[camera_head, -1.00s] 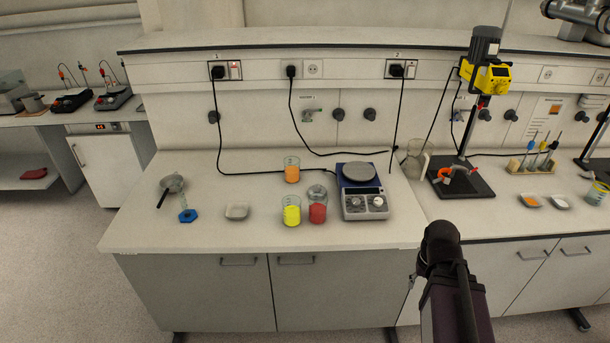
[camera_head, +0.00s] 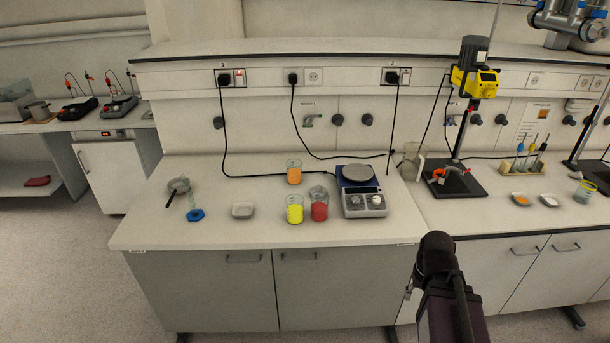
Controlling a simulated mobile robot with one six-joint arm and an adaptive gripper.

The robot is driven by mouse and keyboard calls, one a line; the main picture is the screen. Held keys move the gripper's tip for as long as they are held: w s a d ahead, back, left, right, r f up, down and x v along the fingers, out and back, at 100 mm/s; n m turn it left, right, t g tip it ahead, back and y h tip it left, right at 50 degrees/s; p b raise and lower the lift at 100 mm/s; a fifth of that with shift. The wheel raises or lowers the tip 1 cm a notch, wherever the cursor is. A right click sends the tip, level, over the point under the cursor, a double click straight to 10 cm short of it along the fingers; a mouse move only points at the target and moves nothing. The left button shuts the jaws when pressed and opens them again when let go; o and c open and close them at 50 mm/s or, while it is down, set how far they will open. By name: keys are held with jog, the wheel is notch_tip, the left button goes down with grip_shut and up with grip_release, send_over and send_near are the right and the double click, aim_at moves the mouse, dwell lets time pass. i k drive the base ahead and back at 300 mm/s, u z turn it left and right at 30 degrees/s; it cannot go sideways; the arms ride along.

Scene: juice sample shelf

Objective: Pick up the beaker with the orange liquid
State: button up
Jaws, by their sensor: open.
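The beaker with the orange liquid (camera_head: 294,175) is a clear glass standing upright on the white bench top, left of the blue hotplate stirrer. It stands behind a beaker with yellow liquid (camera_head: 295,213) and a beaker with red liquid (camera_head: 319,211). It looks unobstructed from this view and nothing touches it. My gripper is not in view.
A glass jug (camera_head: 411,162) and an overhead stirrer (camera_head: 474,80) stand right.

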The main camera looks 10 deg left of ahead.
aim_at(294, 172)
jog(key=u, duration=0.15)
jog(key=i, duration=0.9)
jog(key=z, duration=0.1)
